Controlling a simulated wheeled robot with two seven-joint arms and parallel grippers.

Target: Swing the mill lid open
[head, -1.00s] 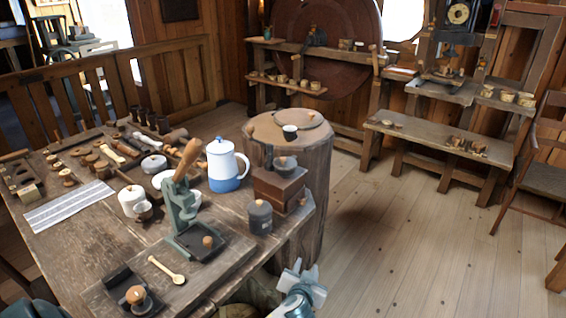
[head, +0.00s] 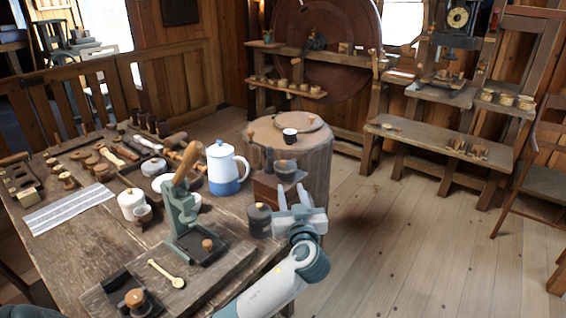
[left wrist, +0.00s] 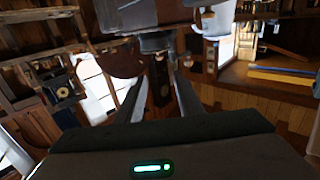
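The wooden mill (head: 264,190) stands at the right edge of the workbench in the head view, its front partly hidden by my left gripper. A dark rounded metal piece (head: 285,168) sits on its top; I cannot tell whether this is the lid or a hopper. My left gripper (head: 293,192) is in front of the mill, fingers pointing up and away. My right gripper is not in view.
A dark lidded canister (head: 258,220) stands just left of my left gripper. A blue and white pot (head: 224,170) and a green lever press (head: 184,215) stand farther left. Behind the mill is a round stump (head: 310,150) with a cup (head: 290,136).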

